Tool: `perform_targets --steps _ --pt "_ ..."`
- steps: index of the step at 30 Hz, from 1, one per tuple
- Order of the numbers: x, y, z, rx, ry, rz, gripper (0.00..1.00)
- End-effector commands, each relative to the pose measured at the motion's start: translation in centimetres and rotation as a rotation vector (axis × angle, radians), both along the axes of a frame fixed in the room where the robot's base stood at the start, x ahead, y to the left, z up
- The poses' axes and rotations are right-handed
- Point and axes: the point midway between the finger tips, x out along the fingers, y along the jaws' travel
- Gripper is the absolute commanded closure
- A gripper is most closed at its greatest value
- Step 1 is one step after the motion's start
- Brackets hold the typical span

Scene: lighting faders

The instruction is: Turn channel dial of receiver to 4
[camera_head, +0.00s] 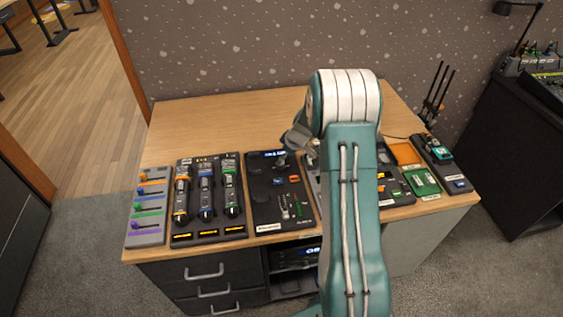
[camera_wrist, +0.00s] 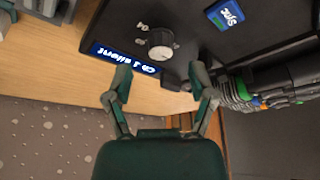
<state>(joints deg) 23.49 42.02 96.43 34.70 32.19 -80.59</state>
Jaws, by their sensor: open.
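The receiver (camera_head: 264,196) is a dark panel on the desk, with a small blue display (camera_head: 268,153) at its far edge. The channel dial (camera_wrist: 160,42) is a small round knob with a pale face beside the display. Its pointer is too small to read. My gripper (camera_wrist: 160,80) is open and empty, its fingertips apart, with the dial ahead of the gap between them. They do not appear to touch it. In the head view my arm partly hides the gripper.
A fader panel (camera_head: 150,232) lies at far left. The desk's back (camera_head: 220,118) is clear.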

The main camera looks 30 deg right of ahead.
Motion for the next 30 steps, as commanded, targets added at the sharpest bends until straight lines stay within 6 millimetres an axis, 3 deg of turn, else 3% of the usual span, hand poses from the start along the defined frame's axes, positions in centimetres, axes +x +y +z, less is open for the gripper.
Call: perform_targets --steps 6,17,19,22,23,30 --pt "1.0 0.6 -2.8 0.0 0.0 0.001 0.28" --pt "1.3 0.7 -3.5 0.0 -0.001 0.0 0.28" --pt "1.3 0.7 -3.4 0.0 -0.001 0.0 0.5" --pt "1.3 0.7 -3.4 0.0 -0.001 0.0 0.95" --pt "1.3 0.7 -3.4 -0.001 0.0 0.0 1.0" --pt "1.3 0.7 -3.5 -0.001 -0.001 -0.003 1.0"
